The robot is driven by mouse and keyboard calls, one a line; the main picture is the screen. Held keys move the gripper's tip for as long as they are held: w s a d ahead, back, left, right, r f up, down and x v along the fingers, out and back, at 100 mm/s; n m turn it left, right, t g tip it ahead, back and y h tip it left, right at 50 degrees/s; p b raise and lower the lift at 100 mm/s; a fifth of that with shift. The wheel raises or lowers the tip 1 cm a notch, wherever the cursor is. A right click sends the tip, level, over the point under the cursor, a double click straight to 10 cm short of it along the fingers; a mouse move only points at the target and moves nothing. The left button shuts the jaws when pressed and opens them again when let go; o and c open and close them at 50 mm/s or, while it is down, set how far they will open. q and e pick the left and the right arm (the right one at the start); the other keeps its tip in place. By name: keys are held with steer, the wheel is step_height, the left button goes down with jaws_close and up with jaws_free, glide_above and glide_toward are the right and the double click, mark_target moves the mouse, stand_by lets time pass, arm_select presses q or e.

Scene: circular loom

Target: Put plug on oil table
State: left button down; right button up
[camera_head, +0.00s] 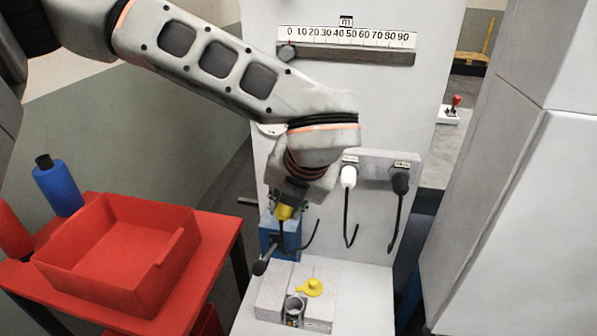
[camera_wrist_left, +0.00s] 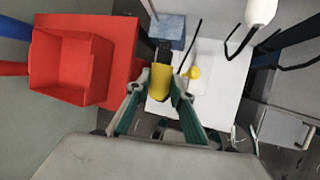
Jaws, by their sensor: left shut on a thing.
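My left gripper (camera_head: 286,196) is shut on a yellow-handled thing (camera_head: 284,212) with a dark end, above the white block and beside the upright panel. In the left wrist view, the yellow handle (camera_wrist_left: 158,82) is between the fingertips (camera_wrist_left: 158,90). A small yellow plug (camera_head: 312,287) with a flat tab lies on top of the pale oil table (camera_head: 268,294), behind a round metal opening (camera_head: 294,304). The yellow plug also shows in the left wrist view (camera_wrist_left: 194,72), right of my gripper. My right gripper is not in view.
A red tray (camera_head: 120,250) stands on a red table at left, with blue (camera_head: 58,187) and red bottles. White (camera_head: 348,176) and black (camera_head: 400,182) handled things hang on the panel. A blue block (camera_head: 288,236) is behind the oil table. A large grey cabinet (camera_head: 525,190) bounds the right.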

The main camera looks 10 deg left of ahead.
arm_select(q)
steer(key=shift+s, duration=0.3)
steer(key=shift+r, duration=0.1)
